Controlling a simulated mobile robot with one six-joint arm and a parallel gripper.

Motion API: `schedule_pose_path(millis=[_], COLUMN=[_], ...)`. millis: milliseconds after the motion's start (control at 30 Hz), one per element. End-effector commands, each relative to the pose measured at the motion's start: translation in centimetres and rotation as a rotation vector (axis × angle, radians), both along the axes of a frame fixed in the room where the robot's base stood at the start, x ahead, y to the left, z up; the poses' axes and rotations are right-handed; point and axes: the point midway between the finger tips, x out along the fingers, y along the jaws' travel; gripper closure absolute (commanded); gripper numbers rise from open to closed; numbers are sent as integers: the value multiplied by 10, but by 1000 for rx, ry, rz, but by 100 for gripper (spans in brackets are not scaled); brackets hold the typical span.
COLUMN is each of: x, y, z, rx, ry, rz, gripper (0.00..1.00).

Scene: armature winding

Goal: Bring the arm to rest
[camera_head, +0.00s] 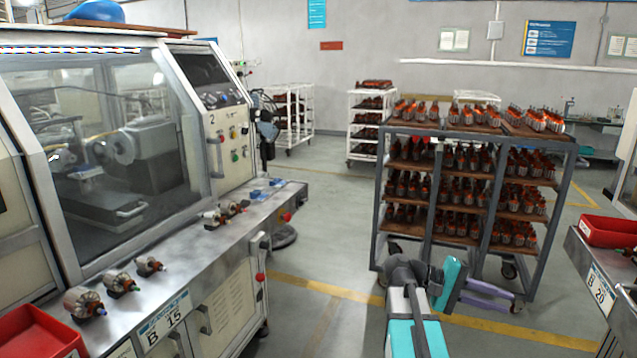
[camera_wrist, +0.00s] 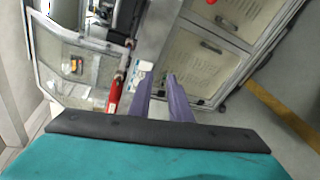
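My arm (camera_head: 412,318) reaches up from the bottom of the head view, with teal and grey links, over the open floor. My gripper (camera_head: 511,306) points to the right, in front of the lower part of the armature cart. Its two purple fingers are apart with nothing between them. In the wrist view the gripper (camera_wrist: 160,76) also shows a gap between its fingertips, and they touch nothing that I can see. Armatures (camera_head: 119,281) lie in a row on the steel bench ledge (camera_head: 190,262) at the left, clear of the gripper.
A grey-framed cart (camera_head: 378,200) loaded with armatures stands behind my gripper. The winding machine (camera_head: 225,150) fills the left. A red bin (camera_head: 40,335) sits at bottom left, another red bin (camera_head: 606,231) on the right bench. Floor between the benches is clear.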

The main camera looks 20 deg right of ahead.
Motion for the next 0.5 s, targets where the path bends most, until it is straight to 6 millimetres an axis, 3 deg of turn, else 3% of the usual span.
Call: schedule_pose_path(millis=[233, 500], x=[19, 26], y=[33, 73], z=[-78, -165], rx=[105, 235], ry=[78, 146], rz=[76, 151], gripper=[82, 82])
